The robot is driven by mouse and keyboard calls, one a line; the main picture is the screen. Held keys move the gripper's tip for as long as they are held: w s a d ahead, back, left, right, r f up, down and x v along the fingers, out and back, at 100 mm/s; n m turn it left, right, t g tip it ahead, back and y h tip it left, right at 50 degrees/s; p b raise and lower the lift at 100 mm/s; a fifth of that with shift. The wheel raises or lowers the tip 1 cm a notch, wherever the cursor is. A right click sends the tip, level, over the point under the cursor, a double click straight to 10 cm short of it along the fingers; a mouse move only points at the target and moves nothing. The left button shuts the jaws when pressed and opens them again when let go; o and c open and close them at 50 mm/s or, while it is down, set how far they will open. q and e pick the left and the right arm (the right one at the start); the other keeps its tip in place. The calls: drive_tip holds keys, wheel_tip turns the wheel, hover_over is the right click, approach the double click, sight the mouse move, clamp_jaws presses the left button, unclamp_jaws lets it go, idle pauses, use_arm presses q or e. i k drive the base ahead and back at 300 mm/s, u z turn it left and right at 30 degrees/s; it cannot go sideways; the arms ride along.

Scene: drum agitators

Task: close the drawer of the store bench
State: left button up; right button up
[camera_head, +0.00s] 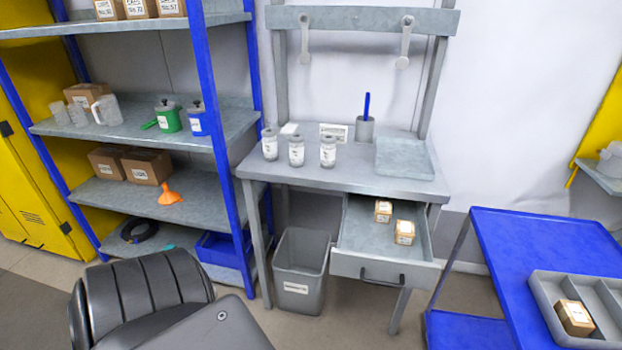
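The store bench (290,174) is a grey metal table against the wall. Its drawer (350,252) is pulled out toward me under the right part of the top. Two small labelled cardboard boxes (404,232) lie inside it. A dark handle (383,278) is on the drawer front. One of my dark arm parts fills the bottom left of the view, apart from the drawer. Neither gripper is in view.
A grey bin (299,268) stands under the bench, left of the drawer. A blue cart (545,240) with a grey tray (541,287) stands at the right. A blue-post shelf (215,100) is at the left. Jars (297,150) and a shallow tray (404,158) sit on the bench.

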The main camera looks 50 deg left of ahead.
sight(367, 250)
drive_tip(key=u, duration=1)
drive_tip(key=k, duration=0.5)
drive_tip(key=u, duration=0.9)
drive_tip(key=i, duration=0.8)
drive_tip(key=z, duration=0.75)
